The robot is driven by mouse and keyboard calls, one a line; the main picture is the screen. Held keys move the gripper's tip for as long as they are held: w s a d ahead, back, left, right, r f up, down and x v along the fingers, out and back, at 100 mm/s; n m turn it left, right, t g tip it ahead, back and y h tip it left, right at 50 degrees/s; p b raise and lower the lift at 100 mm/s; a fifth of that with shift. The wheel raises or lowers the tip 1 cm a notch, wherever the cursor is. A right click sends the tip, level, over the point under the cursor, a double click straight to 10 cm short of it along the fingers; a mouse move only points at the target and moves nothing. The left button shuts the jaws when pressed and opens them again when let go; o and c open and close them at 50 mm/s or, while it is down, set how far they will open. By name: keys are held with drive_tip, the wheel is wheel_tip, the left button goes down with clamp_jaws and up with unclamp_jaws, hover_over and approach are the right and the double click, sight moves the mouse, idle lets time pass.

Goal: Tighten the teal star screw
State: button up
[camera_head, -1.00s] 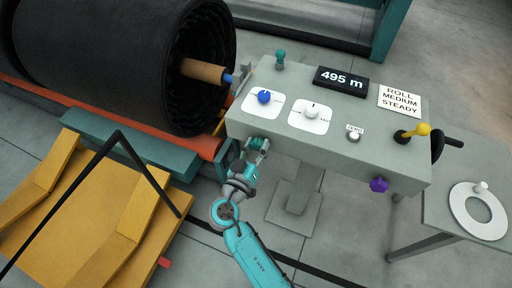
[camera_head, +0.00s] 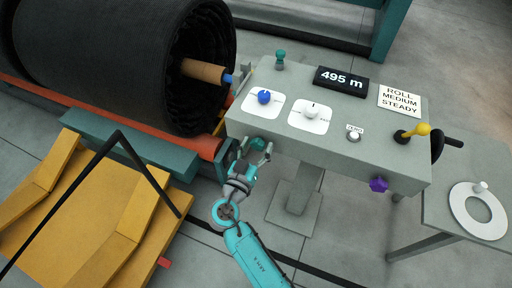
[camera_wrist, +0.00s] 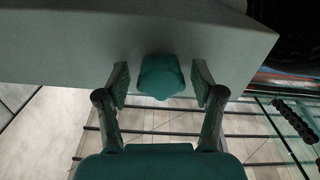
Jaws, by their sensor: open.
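The teal star screw (camera_wrist: 161,77) sits on the front face of the grey control console. In the head view the screw (camera_head: 258,143) shows at the console's front left, partly behind my gripper. My gripper (camera_head: 257,158) is open, with one finger on each side of the screw. In the wrist view my gripper (camera_wrist: 160,86) has its two pads left and right of the screw, with a gap on both sides. Nothing is held.
The console (camera_head: 330,150) carries a blue knob (camera_head: 264,97), a white knob (camera_head: 311,112), a yellow-handled lever (camera_head: 422,130) and a purple star knob (camera_head: 378,185) on its front. A black netting roll (camera_head: 110,60) lies at the left. A side table (camera_head: 440,215) stands right.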

sight(256, 147)
drive_tip(key=shift+s, duration=0.15)
drive_tip(key=shift+v, duration=1.35)
drive_tip(key=n, duration=0.8)
drive_tip(key=shift+n, duration=0.3)
drive_tip(key=n, duration=0.3)
drive_tip(key=shift+n, duration=0.4)
drive_tip(key=n, duration=0.4)
drive_tip(key=shift+a+n, duration=0.1)
drive_tip(key=shift+n, duration=0.3)
